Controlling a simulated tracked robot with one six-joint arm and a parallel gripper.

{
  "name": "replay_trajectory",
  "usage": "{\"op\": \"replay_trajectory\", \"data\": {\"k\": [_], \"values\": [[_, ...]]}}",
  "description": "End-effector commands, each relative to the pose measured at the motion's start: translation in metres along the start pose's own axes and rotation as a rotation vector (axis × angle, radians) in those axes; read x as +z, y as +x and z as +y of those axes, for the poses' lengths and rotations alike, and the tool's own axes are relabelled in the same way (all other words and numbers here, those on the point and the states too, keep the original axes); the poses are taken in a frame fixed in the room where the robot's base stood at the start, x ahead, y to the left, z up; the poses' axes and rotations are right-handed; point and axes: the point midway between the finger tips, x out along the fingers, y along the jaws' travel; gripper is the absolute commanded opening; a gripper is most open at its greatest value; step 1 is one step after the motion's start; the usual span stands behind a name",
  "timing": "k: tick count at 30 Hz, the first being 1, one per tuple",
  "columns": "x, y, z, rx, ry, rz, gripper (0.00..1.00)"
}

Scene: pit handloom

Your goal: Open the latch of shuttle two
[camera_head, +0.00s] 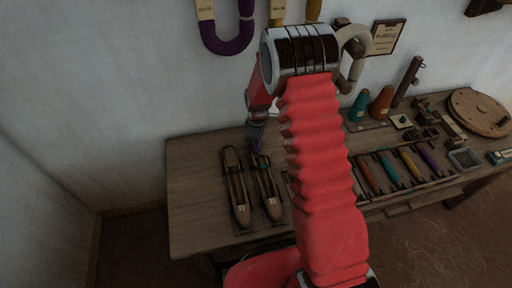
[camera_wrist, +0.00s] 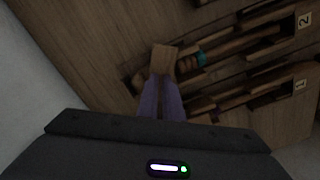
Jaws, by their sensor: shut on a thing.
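Shuttle two (camera_wrist: 248,39) lies on the wooden table, with a "2" tag (camera_wrist: 304,19) by its end in the wrist view. It is a long brown boat shape with a teal wound part (camera_wrist: 203,56) inside. My gripper (camera_wrist: 163,82), with purple fingers, is shut on a small wooden block at one end of this shuttle, which looks like its latch (camera_wrist: 164,58). The fingers hide part of that end. In the head view my gripper (camera_head: 255,138) is at the far end of the right-hand shuttle (camera_head: 268,190).
Shuttle one (camera_wrist: 255,96), tagged "1", lies alongside; in the head view it is the left shuttle (camera_head: 238,192). Several coloured pieces (camera_head: 390,166) lie in a row to the right on the table (camera_head: 195,180). Teal and orange cones (camera_head: 382,102) stand behind. The table's left end is clear.

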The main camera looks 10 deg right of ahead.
Motion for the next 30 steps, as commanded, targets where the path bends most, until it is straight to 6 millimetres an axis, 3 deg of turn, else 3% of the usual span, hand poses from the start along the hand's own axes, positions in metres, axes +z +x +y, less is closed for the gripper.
{"op": "replay_trajectory", "data": {"k": [15,30], "values": [[-0.0004,-0.0003,0.0003,0.001,-0.448,0.000,0.00],[-0.0004,-0.0003,0.0002,0.001,-0.592,0.000,0.00]]}}
